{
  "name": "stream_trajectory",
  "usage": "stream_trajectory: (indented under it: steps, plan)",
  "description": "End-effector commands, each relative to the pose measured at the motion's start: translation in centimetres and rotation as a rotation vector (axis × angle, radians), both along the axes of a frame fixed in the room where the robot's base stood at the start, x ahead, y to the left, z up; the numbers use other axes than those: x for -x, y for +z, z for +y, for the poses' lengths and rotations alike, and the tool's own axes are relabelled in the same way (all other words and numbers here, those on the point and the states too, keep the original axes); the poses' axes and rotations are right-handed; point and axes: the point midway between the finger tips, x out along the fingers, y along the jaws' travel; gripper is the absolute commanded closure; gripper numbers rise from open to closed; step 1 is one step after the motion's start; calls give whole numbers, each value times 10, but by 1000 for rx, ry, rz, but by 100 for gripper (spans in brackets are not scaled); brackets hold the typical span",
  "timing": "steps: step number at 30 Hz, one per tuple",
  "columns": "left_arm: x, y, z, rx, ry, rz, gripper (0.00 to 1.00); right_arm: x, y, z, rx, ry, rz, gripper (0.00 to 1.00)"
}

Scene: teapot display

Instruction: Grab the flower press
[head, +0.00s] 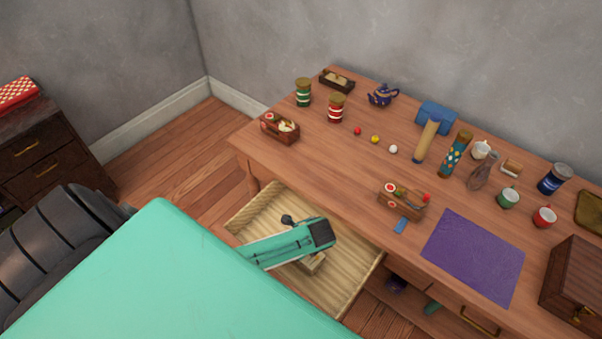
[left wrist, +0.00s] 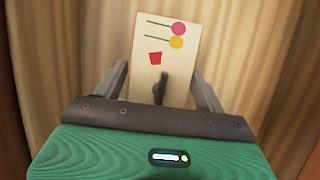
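The flower press (left wrist: 165,45) is a cream board with a pink and a yellow flower, a red pot picture and a dark knob. In the head view, part of it (head: 313,264) shows inside the open drawer, under my left wrist. My left gripper (left wrist: 160,68) is over the drawer, its two fingers apart, one along each side of the press. I see no clear grip on it; whether the fingers touch its edges is hard to tell. In the head view my arm hides the fingers. My right gripper is not in view.
The open drawer (head: 345,290) has pale wooden walls around my left gripper. The wooden table (head: 330,165) above it holds jars, a teapot, small boxes, cups and a purple mat (head: 473,255). A dark cabinet (head: 50,165) stands at the left.

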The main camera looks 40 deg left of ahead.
Motion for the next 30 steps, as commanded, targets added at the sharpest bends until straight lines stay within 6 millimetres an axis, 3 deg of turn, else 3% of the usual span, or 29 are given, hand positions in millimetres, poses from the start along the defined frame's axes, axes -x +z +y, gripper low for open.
stream_trajectory:
  steps: [1,6,19,23,30]
  plan:
    - [0,0,0,0,0,0,38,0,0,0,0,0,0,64]
    - [0,0,0,0,0,0,71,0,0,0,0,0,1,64]
    - [-1,11,1,-1,1,-1,71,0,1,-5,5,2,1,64]
    - [-1,30,0,0,0,-3,71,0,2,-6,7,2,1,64]
    - [-2,100,1,0,-1,-8,71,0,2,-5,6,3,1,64]
